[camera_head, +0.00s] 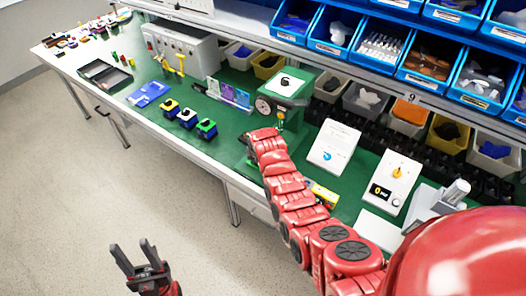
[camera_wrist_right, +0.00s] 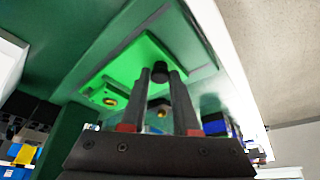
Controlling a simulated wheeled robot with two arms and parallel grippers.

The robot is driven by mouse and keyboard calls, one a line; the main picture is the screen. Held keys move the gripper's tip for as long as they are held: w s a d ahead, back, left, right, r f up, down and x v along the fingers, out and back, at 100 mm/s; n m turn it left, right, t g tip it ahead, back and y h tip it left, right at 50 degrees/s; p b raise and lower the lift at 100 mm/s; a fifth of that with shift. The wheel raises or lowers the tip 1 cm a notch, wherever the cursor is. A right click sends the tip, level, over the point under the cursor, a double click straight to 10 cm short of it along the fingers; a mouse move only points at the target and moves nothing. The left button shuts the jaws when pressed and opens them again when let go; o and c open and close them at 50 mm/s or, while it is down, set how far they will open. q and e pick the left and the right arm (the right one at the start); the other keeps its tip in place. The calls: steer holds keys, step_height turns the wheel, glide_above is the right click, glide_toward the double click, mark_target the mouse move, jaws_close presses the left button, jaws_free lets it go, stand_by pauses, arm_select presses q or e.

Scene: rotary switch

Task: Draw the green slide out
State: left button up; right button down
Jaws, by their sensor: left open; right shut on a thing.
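A bright green slide (camera_wrist_right: 124,72) shows in the right wrist view as a flat plate with a brass-coloured round part near its left end. My right gripper (camera_wrist_right: 160,74) has its fingertips at the slide, closed on a small dark knob (camera_wrist_right: 159,71) between them. In the head view my red right arm reaches to the front of a green box (camera_head: 290,102) with a round dial on its side. The arm hides that gripper and the slide there. My left gripper (camera_head: 134,256) is open and empty, over the floor at the lower left.
A white panel with an orange knob (camera_head: 397,172) and a white card (camera_head: 333,147) stand right of the green box. Several small coloured blocks (camera_head: 187,118) and a blue plate (camera_head: 149,94) lie to the left. Blue bins (camera_head: 338,28) line the back. The floor is clear.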

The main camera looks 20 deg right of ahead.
steer(key=s+a, duration=0.1)
steer(key=a, duration=0.1)
steer(key=s+a, duration=0.3)
steer(key=a, duration=0.1)
steer(key=shift+s+a+b, duration=0.15)
steer(key=shift+s+b, duration=0.2)
steer(key=shift+s+a+f, duration=0.1)
steer(key=c, duration=0.9)
jaws_free()
steer(key=shift+c, duration=0.2)
steer(key=shift+o, duration=1.4)
steer(key=shift+r, duration=0.2)
